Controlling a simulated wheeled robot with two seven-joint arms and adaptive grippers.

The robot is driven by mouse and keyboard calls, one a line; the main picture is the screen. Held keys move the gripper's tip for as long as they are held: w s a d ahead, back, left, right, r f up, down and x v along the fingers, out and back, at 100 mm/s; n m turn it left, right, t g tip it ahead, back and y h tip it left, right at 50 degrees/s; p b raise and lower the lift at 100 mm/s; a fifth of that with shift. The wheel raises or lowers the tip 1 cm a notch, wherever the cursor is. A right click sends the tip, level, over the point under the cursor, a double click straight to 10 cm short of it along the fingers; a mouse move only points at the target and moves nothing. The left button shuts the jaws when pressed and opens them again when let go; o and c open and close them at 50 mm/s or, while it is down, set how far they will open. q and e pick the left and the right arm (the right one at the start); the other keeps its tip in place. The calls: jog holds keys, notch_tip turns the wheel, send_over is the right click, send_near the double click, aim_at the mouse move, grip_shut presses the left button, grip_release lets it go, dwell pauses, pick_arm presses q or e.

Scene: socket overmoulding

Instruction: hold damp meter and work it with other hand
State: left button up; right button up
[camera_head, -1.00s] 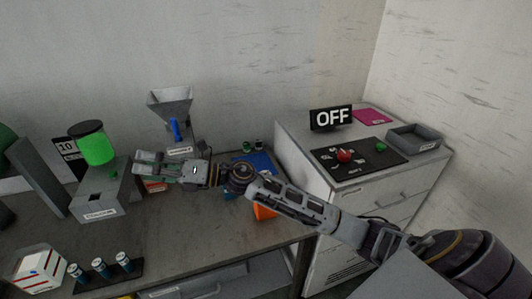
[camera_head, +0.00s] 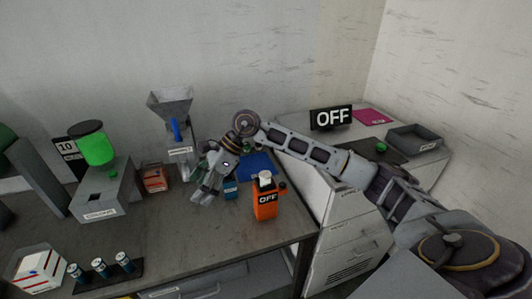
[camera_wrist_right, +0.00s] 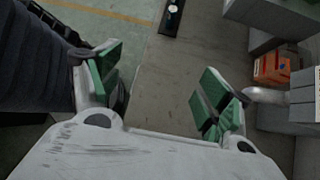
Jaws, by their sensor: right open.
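An orange handheld unit (camera_head: 266,207) with a white top and a black OFF display stands upright near the table's right front edge; it looks like the damp meter. My right gripper (camera_head: 204,188) points down over the table to its left, apart from it and empty. The right wrist view shows its green-padded fingers (camera_wrist_right: 160,78) spread, with bare table between them. My left gripper is not in view.
A small blue box (camera_head: 230,189) and a blue mat (camera_head: 257,165) lie close to my right gripper. A hopper machine (camera_head: 178,150) stands behind. A rack of vials (camera_head: 104,275) is at front left. The table's middle is clear.

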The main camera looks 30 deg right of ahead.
jog(key=w+d+h, duration=0.1)
jog(key=d+h, duration=0.4)
jog(key=d, duration=0.7)
notch_tip(320, 180, up, 3)
jog(key=h, duration=0.4)
send_over(266, 174)
jog(key=shift+f, duration=0.6)
notch_tip(266, 174, down, 10)
jog(key=shift+f+p, duration=0.25)
jog(key=shift+p, duration=0.35)
jog(key=shift+f, duration=1.2)
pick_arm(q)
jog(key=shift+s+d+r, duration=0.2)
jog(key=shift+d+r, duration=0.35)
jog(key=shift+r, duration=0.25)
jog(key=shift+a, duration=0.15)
